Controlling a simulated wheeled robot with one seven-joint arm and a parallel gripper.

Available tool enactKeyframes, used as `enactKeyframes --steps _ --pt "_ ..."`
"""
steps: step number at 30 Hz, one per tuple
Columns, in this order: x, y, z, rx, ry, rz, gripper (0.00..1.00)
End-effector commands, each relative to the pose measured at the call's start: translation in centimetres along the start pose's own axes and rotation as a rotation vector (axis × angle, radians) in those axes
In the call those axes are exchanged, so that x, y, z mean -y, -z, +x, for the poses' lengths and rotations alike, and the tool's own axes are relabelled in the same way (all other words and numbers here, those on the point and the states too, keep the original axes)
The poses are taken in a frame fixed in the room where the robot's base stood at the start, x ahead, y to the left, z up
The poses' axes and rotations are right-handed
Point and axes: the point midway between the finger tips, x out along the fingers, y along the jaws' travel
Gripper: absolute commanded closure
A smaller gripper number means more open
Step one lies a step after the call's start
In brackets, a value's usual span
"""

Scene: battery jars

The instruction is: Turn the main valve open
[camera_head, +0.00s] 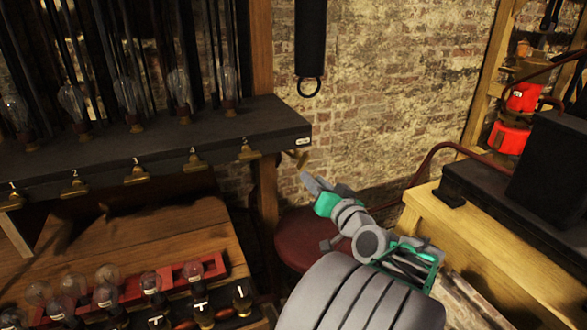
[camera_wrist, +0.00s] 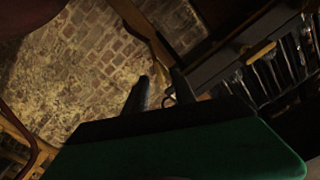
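A shelf end carries a small light label (camera_head: 303,141), too small to read surely. Just below it is a small brass-coloured piece (camera_head: 301,158), which may be the main valve's handle. A brass-coloured bar (camera_wrist: 261,52) shows on the dark shelf in the wrist view; I cannot tell surely that it is the same piece. My gripper (camera_head: 326,186) is just below and right of the shelf end, apart from the brass piece. My gripper's green body hides the lower part of that view.
The dark shelf (camera_head: 150,150) carries glass bulbs and numbered brass levers (camera_head: 135,176). A black tube with a ring (camera_head: 309,85) hangs above. A red round seat (camera_head: 300,240) is below my gripper. Jars (camera_head: 105,295) stand lower left, a wooden bench (camera_head: 440,215) right.

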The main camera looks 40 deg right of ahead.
Motion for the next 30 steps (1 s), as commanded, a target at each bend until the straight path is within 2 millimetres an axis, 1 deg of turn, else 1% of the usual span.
enactKeyframes --steps 1,4,12,15,18,24,30 --pt "-0.6 0.5 -0.2 -0.025 -0.005 0.008 0.68" --pt "-0.6 1.1 0.6 -0.036 -0.003 0.012 0.68" --pt "-0.6 1.2 5.7 -0.033 -0.003 0.011 0.68" --pt "-0.6 1.2 6.8 -0.034 -0.004 0.01 0.68" --pt "-0.7 1.1 7.3 -0.034 -0.005 0.011 0.68" --pt "-0.6 1.1 7.4 -0.033 -0.004 0.01 0.68" --pt "-0.6 1.1 7.3 -0.033 -0.004 0.01 0.85"
